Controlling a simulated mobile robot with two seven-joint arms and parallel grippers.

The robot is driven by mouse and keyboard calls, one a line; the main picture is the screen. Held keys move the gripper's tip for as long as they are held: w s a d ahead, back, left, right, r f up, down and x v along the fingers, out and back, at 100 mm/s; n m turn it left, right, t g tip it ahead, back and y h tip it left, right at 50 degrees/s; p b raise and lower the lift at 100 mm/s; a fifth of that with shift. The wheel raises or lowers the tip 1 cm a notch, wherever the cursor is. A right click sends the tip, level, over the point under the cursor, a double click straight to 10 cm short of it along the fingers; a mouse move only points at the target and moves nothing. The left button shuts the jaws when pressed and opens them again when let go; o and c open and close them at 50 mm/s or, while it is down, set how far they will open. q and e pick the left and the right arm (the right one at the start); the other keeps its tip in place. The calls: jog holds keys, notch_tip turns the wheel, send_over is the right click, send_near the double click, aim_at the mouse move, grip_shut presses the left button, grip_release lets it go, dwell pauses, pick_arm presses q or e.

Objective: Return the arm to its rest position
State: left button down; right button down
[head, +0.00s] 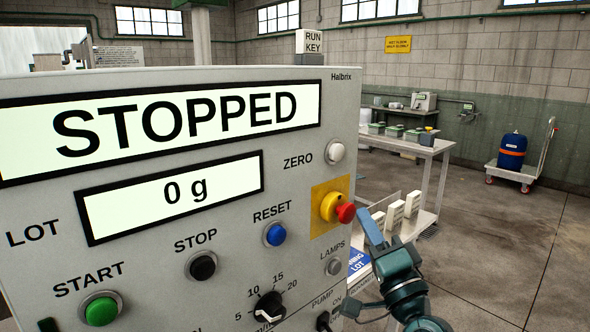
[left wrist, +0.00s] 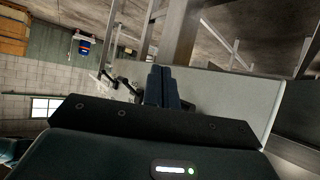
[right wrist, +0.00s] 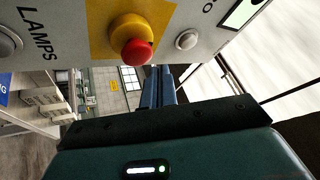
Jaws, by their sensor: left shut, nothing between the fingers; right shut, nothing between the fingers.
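My right gripper (head: 372,228) is in the lower right of the head view, at the right edge of the grey control panel (head: 228,88), just below and right of the red emergency-stop knob (head: 345,212). Its fingers are closed together with nothing between them, as the right wrist view (right wrist: 158,88) also shows. In that view the red knob (right wrist: 138,52) is close by, apart from the fingertips. My left gripper (left wrist: 162,86) shows only in the left wrist view, shut and empty, with a pale flat surface (left wrist: 230,100) beside it. The panel displays read STOPPED and 0 g.
The panel carries a green START button (head: 101,310), a black STOP button (head: 203,266) and a blue RESET button (head: 275,234). A bench (head: 410,144) with several trays stands behind. A trolley (head: 530,172) with a blue drum (head: 512,150) is at the far right. Open floor lies at right.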

jog(key=s+a+f+n+g+h, duration=0.1)
jog(key=s+f+n+g, duration=0.2)
jog(key=f, duration=0.7)
jog(key=s+a+f+n+g, duration=0.1)
jog(key=s+f+n+g, duration=0.25)
jog(key=f, duration=0.65)
jog(key=s+f+n+g+h+p, duration=0.1)
jog(key=s+f+n+g, duration=0.4)
jog(key=s+f, duration=1.2)
jog(key=shift+s+d+f+n+h, duration=0.2)
jog(key=shift+d+n+h, duration=0.15)
jog(key=shift+n+h, duration=0.25)
jog(key=shift+g, duration=0.25)
